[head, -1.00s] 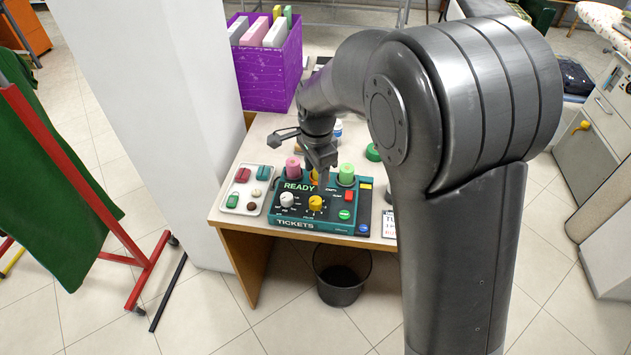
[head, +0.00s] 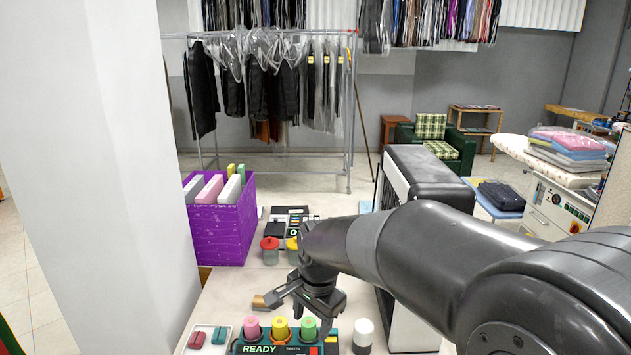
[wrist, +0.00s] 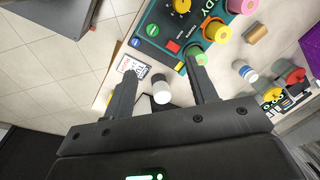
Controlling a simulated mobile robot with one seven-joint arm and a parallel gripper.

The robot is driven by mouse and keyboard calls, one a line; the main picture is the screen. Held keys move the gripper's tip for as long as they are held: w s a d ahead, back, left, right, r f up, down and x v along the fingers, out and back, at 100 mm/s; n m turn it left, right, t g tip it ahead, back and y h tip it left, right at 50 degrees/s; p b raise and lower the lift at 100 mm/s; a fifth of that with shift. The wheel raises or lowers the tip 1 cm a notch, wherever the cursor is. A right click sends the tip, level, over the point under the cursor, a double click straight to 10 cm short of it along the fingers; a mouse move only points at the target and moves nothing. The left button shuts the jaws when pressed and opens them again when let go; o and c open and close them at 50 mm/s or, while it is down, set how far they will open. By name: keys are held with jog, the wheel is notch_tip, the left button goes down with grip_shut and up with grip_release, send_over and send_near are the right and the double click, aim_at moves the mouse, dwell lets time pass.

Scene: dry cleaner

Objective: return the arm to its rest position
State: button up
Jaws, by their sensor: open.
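My gripper (head: 318,303) is open and empty above the desk, just behind the teal ticket device in the head view. In the wrist view my gripper (wrist: 160,82) shows its two fingers spread apart, with a white-capped container (wrist: 161,92) seen between them on the desk below. My arm stretches in from the right side of the head view and bends down at the wrist. The ticket device (head: 258,349) carries a pink, a yellow and a green roll. It also shows in the wrist view (wrist: 156,42), with its yellow knob.
A purple box (head: 222,225) with folders stands at the desk's left, beside a white pillar (head: 95,150). A dark upright cabinet (head: 425,175) stands close behind my arm. A clothes rack stands behind.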

jog(key=s+d+r+n+t, duration=0.2)
jog(key=s+d+r+n, duration=0.1)
jog(key=s+d, duration=0.5)
jog(key=s+d+r+n+t+h, duration=0.1)
jog(key=s+d+r+n, duration=0.3)
jog(key=s+d, duration=0.4)
jog(key=shift+s+r+n+t, duration=0.15)
jog(key=shift+s+n+t, duration=0.4)
jog(key=shift+s, duration=0.65)
jog(key=shift+c, duration=0.2)
dwell(1.0)
